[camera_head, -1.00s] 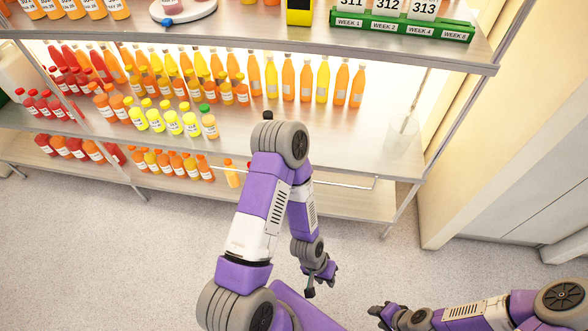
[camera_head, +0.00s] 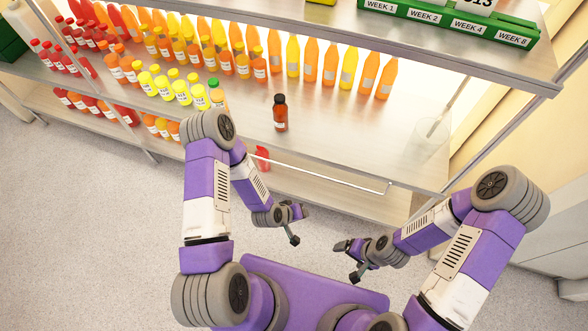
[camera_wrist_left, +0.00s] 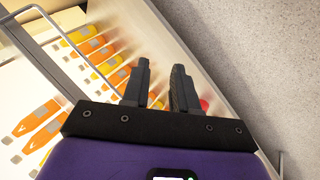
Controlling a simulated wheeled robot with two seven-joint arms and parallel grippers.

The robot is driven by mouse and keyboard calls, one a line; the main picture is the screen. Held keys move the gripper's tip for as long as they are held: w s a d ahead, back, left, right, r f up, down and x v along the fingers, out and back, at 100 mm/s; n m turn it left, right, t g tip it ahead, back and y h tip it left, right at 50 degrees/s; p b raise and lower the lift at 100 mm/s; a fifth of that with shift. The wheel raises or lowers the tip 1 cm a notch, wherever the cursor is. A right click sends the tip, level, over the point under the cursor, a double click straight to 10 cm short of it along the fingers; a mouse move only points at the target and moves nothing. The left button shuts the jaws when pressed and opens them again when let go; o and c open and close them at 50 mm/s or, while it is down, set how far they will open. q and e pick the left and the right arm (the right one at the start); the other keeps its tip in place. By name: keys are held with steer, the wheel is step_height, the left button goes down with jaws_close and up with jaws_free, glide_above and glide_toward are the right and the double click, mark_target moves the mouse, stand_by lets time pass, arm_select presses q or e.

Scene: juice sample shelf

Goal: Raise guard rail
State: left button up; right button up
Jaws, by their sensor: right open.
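The guard rail (camera_head: 335,176) is a thin pale metal bar along the front of the middle shelf, with a bent end at the right. It sits low, near the shelf's front edge, and my left arm hides its left part. My left gripper (camera_head: 297,226) is in front of the shelf, below the rail in the picture and apart from it. Its two fingers also show in the left wrist view (camera_wrist_left: 161,75), spread with nothing between them. My right gripper (camera_head: 347,262) is open and empty, to the right of the left one and further from the rail.
A clear beaker (camera_head: 431,135) stands at the right end. A red bottle (camera_head: 262,158) is on the lower shelf.

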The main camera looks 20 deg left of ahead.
mark_target(300, 170)
arm_select(q)
steer(key=w+a+f+n+t+y+b, duration=0.1)
steer(key=w+n+t+b, duration=0.1)
steer(key=w+n+t, duration=0.2)
steer(key=w+a+f+n+t+y+b, duration=0.1)
steer(key=w+n+t, duration=0.3)
steer(key=w, duration=0.4)
steer(key=w+a+f+n+t+y+b, duration=0.1)
steer(key=w+a+n+t+b, duration=0.2)
steer(key=w, duration=0.3)
steer(key=shift+w+n+t+y+b, duration=0.3)
steer(key=shift+n+t+b, duration=0.1)
steer(key=shift+t+b, duration=0.15)
jaws_close()
